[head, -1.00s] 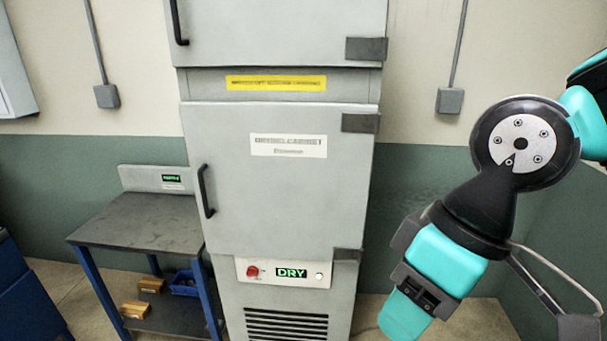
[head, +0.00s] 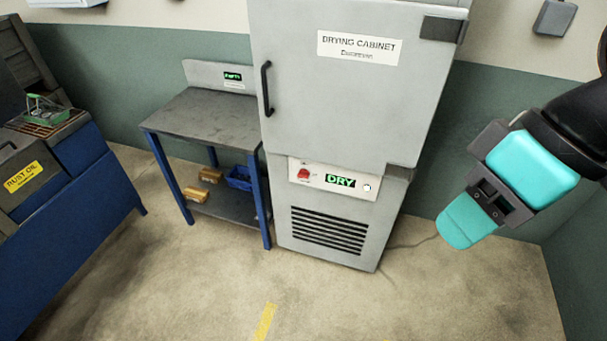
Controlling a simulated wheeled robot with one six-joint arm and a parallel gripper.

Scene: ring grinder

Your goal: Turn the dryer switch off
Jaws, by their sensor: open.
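The drying cabinet (head: 345,95) is a tall grey box with a shut door in the middle of the head view. Its control panel (head: 318,190) is below the door. On the panel a red switch (head: 304,174) sits at the left, a lit green "DRY" display (head: 340,181) in the middle, and a small white round light or button (head: 367,188) at the right. The switch's exact setting is too small to tell. My gripper (head: 468,222) is open at the right, pointing down and left, apart from the cabinet. Its fingers show only in part.
A dark-topped table (head: 210,118) with blue legs stands left of the cabinet, with a blue bin (head: 238,178) and small boxes below. A blue "RUST OIL" station (head: 75,205) is at the far left. The floor (head: 200,285) in front is clear.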

